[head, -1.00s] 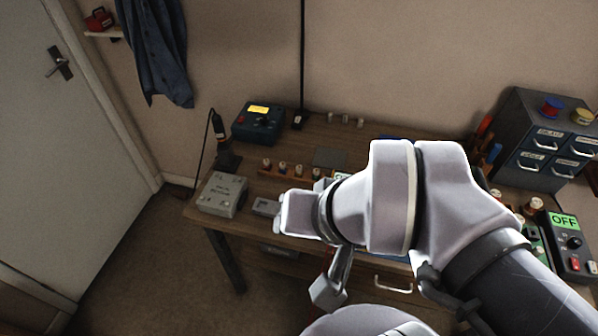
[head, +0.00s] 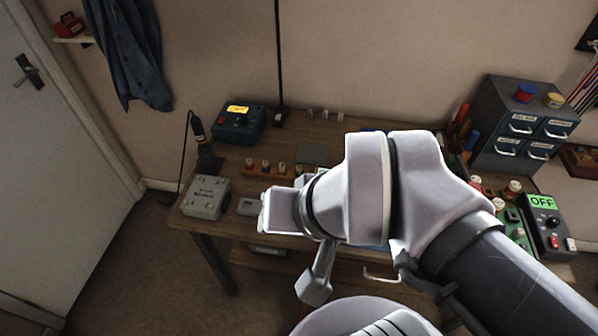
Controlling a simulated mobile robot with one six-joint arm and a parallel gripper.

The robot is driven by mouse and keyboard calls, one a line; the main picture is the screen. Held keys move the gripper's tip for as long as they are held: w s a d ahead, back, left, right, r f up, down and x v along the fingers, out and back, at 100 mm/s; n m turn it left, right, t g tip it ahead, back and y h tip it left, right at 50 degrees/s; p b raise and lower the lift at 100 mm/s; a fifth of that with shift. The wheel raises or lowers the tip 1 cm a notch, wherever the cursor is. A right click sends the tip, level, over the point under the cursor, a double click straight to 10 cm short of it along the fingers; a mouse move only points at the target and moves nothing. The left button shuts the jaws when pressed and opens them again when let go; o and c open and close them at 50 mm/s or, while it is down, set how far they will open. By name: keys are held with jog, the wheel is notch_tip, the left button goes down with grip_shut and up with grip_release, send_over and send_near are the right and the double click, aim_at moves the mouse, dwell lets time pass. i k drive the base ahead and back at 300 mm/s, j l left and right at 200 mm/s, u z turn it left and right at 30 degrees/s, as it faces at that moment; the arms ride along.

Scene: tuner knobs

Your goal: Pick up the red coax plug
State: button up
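I cannot make out the red coax plug for certain. Small red parts show on the black box with the green OFF display (head: 541,203), at its lower edge, and a red-topped piece (head: 475,184) stands at the right beside my arm. My arm crosses the middle of the head view above the workbench and hides much of the bench's centre. A grey part hangs down from its wrist, but no fingertips can be made out, so whether my gripper is open or holds anything does not show.
The wooden workbench (head: 185,222) carries a grey metal box (head: 206,197), a dark blue box with a yellow label (head: 238,122) and a wooden rack with several knobs (head: 265,170). A drawer cabinet (head: 522,125) stands at the back right. Floor (head: 135,265) is open at the left.

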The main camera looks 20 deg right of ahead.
aim_at(249, 162)
jog(key=i+j, duration=0.3)
jog(key=i, duration=0.15)
jog(key=i+j, duration=0.35)
jog(key=i, duration=0.05)
